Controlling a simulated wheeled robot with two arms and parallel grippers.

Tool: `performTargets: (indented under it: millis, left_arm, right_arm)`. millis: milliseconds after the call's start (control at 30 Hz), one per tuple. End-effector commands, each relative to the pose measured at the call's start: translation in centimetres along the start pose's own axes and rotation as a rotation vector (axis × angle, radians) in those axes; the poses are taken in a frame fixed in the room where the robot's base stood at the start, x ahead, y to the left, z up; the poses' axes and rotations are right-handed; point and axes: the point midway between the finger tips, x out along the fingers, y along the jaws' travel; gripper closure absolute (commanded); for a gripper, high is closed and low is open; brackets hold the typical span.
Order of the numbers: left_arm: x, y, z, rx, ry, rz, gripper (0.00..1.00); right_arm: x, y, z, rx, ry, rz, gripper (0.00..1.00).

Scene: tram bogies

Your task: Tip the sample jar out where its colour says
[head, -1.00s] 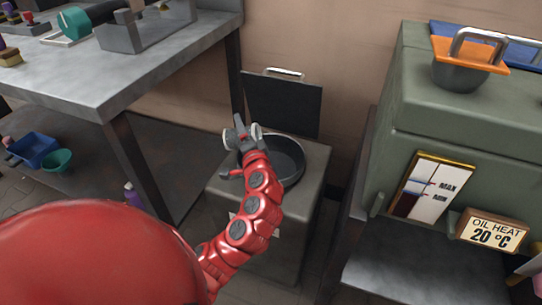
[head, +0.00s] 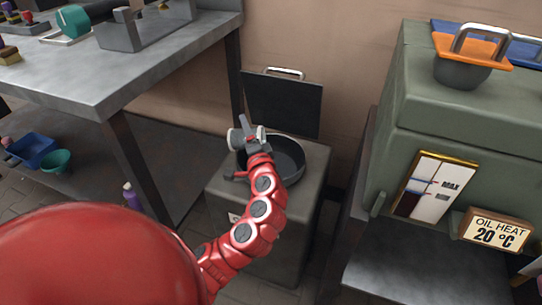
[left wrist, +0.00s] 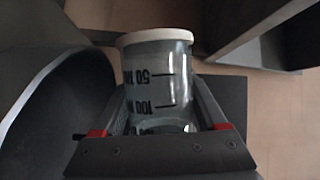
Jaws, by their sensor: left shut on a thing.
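My left gripper (head: 250,143) is shut on the sample jar (left wrist: 160,75), above the bin's rim in the head view. The jar is clear and greyish, with a white band at its upper end in the left wrist view. Its black marks, 50 and 100 among them, appear upside down there. I cannot make out a distinct colour of its contents. The grey bin (head: 264,238) has a dark round basin (head: 290,158) in its top, partly hidden by my gripper. Its square dark lid (head: 282,105) stands open behind. My right gripper is not in view.
A metal bench (head: 90,75) with tools stands at left. Below it are a blue tub (head: 32,149), a green bowl (head: 57,160) and a purple bottle (head: 132,197). At right, a green machine (head: 475,125) carries an orange-topped pot (head: 462,74) and an "OIL HEAT 20 °C" sign (head: 494,230).

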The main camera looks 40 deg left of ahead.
Motion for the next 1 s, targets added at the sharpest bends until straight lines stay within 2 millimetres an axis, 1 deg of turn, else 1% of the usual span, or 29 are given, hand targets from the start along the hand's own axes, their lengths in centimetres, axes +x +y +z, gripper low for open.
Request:
performTargets:
  millis: [1000]
  left_arm:
    - [-0.18,-0.39,-0.54,0.102,0.016,-0.044,0.90]
  right_arm:
    - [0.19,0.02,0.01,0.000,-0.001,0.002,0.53]
